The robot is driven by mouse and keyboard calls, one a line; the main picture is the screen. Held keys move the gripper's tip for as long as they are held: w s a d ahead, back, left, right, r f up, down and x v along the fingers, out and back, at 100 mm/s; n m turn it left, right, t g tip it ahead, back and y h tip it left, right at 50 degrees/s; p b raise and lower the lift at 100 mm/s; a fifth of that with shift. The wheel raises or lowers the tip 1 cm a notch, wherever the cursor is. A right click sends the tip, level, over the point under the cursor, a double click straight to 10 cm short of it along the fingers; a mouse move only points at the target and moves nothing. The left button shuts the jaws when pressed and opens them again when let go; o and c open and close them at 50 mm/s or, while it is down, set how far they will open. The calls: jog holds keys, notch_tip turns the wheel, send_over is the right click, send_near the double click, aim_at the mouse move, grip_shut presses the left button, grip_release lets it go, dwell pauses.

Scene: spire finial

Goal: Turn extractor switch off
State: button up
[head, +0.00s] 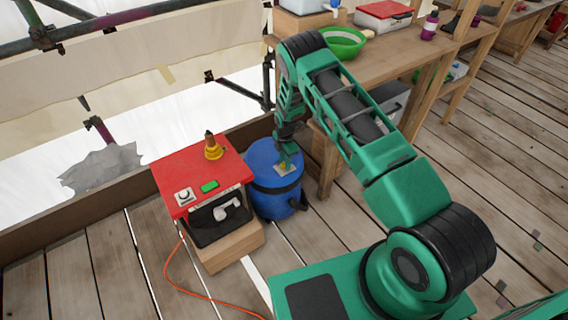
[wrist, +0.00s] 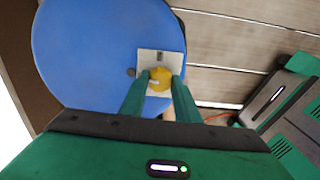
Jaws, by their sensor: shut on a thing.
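The extractor is a blue drum (head: 272,160) with a dark band, standing on the plank floor; its round blue top (wrist: 85,45) fills the left of the wrist view. A pale square switch plate (head: 284,170) sits on the top near its edge, and it also shows in the wrist view (wrist: 146,57). A yellow knob (wrist: 160,78) with a light mark is on the plate. My gripper (head: 287,163) points down at the plate. In the wrist view its two green fingers (wrist: 159,88) are shut on the yellow knob, one on each side.
A red-topped box (head: 230,170) with a yellow finial piece (head: 212,146), a green button and a small white switch plate stands left of the drum. An orange cable (head: 178,272) runs over the floor. A wooden workbench (head: 385,58) is behind and right. Floor at right is open.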

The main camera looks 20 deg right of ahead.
jog(key=shift+n, duration=0.3)
jog(key=o, duration=1)
jog(key=shift+o, duration=0.2)
jog(key=shift+r, duration=0.1)
notch_tip(320, 180, up, 10)
jog(key=shift+r, duration=0.25)
jog(key=shift+w, duration=0.1)
